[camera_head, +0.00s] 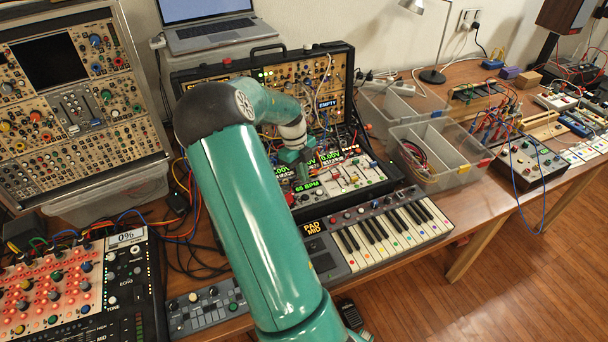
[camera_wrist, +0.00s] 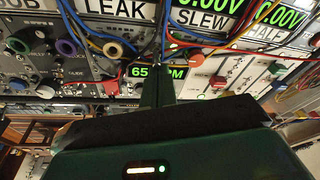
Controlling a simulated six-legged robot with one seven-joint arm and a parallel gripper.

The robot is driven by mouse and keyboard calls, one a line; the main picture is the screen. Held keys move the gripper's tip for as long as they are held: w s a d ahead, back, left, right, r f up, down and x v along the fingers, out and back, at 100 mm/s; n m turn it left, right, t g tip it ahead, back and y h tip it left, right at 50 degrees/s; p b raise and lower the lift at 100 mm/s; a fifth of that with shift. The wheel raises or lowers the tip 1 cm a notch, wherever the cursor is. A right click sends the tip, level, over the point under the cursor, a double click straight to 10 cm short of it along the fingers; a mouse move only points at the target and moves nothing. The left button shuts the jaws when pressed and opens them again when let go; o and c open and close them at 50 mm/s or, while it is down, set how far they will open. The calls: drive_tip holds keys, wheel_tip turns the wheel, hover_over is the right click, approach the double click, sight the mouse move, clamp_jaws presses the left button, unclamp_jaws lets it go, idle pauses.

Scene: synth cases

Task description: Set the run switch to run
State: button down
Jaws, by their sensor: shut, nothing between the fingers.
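I cannot make out a switch labelled run in either view; the area right behind my fingers is hidden. My gripper (camera_head: 302,172) is over the open synth case (camera_head: 347,60), close to its lower panels. Its fingers are shut together and empty, and in the wrist view they (camera_wrist: 160,84) stand in front of the tempo display. The tempo display (camera_head: 308,187) reads 65 BPM in green; in the wrist view the fingers cover part of the display (camera_wrist: 140,72). I cannot tell whether the fingertips touch the panel.
Patch cables (camera_wrist: 205,42) hang across the panels near my fingers. Slider caps (camera_wrist: 219,83) and knobs lie to the right, more knobs (camera_wrist: 66,47) to the left. A small keyboard (camera_head: 390,232) sits in front of the case. A clear divided bin (camera_head: 447,180) stands right.

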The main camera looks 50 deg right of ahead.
drive_tip(key=g, duration=0.1)
drive_tip(key=w+g+y, duration=0.1)
drive_tip(key=shift+d+g, duration=0.3)
drive_tip(key=shift+d, duration=0.05)
drive_tip(key=shift+r, duration=0.1)
drive_tip(key=shift+r, duration=0.8)
drive_tip(key=v, duration=1.4)
drive_tip(key=shift+d, duration=0.2)
